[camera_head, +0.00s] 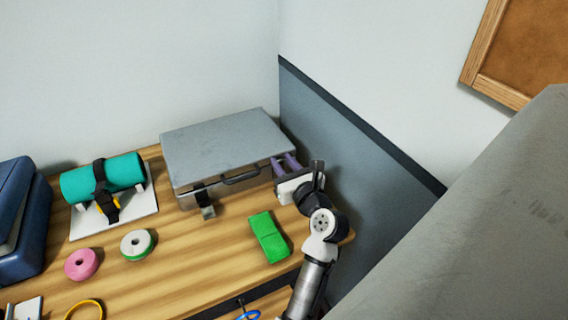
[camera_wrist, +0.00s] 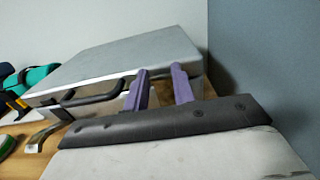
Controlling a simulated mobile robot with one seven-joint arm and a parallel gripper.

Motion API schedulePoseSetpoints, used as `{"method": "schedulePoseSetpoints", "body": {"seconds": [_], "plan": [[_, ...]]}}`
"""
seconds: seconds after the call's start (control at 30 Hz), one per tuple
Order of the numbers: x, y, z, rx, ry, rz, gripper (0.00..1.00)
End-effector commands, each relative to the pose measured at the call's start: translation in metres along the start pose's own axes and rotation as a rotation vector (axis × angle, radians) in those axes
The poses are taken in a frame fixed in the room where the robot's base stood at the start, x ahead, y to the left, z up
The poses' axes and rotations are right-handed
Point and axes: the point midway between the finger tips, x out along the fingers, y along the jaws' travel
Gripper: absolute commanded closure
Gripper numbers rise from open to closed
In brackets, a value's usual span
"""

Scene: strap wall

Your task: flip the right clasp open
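A grey metal case (camera_head: 225,140) stands shut at the back of the wooden table, and it fills the middle of the wrist view (camera_wrist: 125,55). Its dark handle (camera_head: 241,177) is on the front face. The left clasp (camera_head: 207,211) hangs out from the front; it also shows in the wrist view (camera_wrist: 45,136). My gripper (camera_head: 284,160) is at the right end of the case front. Its two purple fingers (camera_wrist: 160,73) stand apart, tips close to the case's front edge. The right clasp is largely hidden by the fingers; I cannot tell its position.
A blue-grey wall panel (camera_head: 345,145) rises close to the right of my gripper. A green block (camera_head: 268,237) lies in front of the case. A teal roll (camera_head: 104,178) with a black strap sits left. Pink (camera_head: 82,264) and green-white (camera_head: 137,244) rolls lie front left.

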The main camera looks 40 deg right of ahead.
Motion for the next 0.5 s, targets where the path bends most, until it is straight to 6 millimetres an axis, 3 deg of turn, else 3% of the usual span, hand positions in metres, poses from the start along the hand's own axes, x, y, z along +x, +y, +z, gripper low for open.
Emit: {"method": "schedulePoseSetpoints", "body": {"seconds": [0.07,0.5], "plan": [[-0.0002,-0.0001,-0.0001,0.000,0.000,0.000,1.00],[-0.0008,0.0001,-0.0065,0.001,-0.052,0.000,1.00]]}}
